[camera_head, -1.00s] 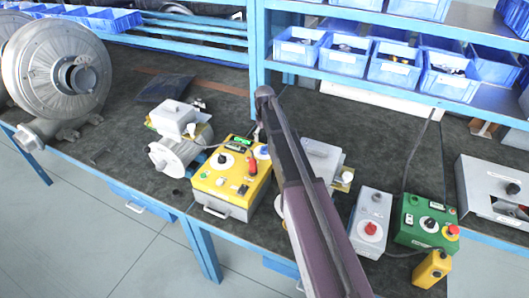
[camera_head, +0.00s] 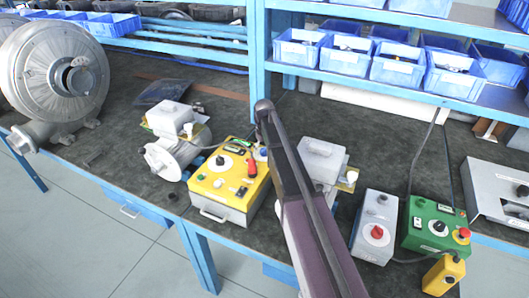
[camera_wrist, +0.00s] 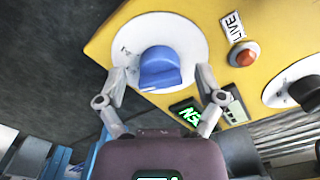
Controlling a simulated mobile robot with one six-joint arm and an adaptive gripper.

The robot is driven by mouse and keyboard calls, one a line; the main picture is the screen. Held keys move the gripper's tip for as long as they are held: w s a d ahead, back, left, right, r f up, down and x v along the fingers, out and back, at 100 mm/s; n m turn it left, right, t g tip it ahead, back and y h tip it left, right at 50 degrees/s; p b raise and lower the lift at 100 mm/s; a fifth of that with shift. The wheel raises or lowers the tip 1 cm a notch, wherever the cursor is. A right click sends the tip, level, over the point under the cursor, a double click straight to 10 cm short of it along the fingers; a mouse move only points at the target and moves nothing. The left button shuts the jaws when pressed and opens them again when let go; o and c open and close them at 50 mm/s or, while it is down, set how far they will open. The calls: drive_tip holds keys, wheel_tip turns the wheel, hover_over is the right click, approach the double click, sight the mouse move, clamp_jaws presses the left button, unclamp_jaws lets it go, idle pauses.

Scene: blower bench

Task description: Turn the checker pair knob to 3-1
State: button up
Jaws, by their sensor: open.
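The yellow checker box (camera_head: 205,186) stands on the bench, left of my arm. In the wrist view its yellow top (camera_wrist: 195,20) carries a blue knob (camera_wrist: 162,68) on a white round dial (camera_wrist: 190,30). My gripper (camera_wrist: 162,80) is open, with one finger on each side of the blue knob, near the dial. I cannot tell whether the fingers touch the knob. The small dial marks are not readable. In the head view my arm partly hides the knob's side of the box, and the gripper cannot be made out there.
In the wrist view a red lamp (camera_wrist: 243,54) by a LIVE label, a green lit display (camera_wrist: 186,116) and a black knob (camera_wrist: 306,92) lie right of the blue knob. A motor (camera_head: 172,158) stands left of the checker; a green control box (camera_head: 432,225) stands right.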

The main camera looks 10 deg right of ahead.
drive_tip(key=c, duration=1.1)
drive_tip(key=shift+c, duration=0.2)
drive_tip(key=shift+m, duration=0.4)
drive_tip(key=m, duration=0.3)
drive_tip(key=shift+m, duration=2.1)
